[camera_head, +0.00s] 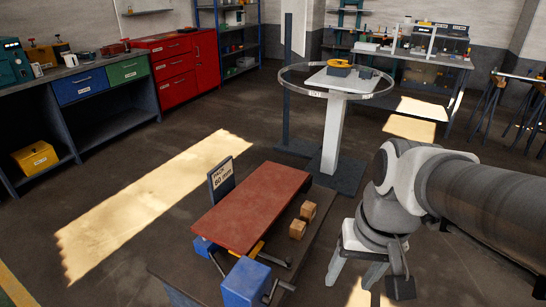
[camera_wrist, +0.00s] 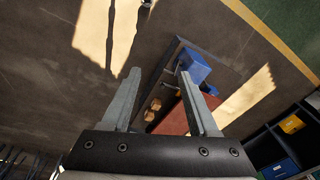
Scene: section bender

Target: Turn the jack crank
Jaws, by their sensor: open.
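The jack has a flat red-brown top plate (camera_head: 252,205) with yellow parts and a blue block (camera_head: 245,282) beneath its near end. A dark bent rod that looks like the jack crank (camera_head: 280,288) sticks out to the right of that block. My gripper (camera_head: 352,280) points down, empty and open, to the right of the jack and apart from it. In the wrist view my gripper's fingers (camera_wrist: 160,74) are spread wide. The red plate (camera_wrist: 174,120) and blue block (camera_wrist: 193,68) lie beyond them; the crank is small and unclear there.
A sign (camera_head: 221,178) reading "80" stands at the plate's far left edge. Two small wooden blocks (camera_head: 298,229) sit on the dark base right of the plate. A ringed white pedestal (camera_head: 334,133) stands behind. Workbenches line the walls; the floor on the left is clear.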

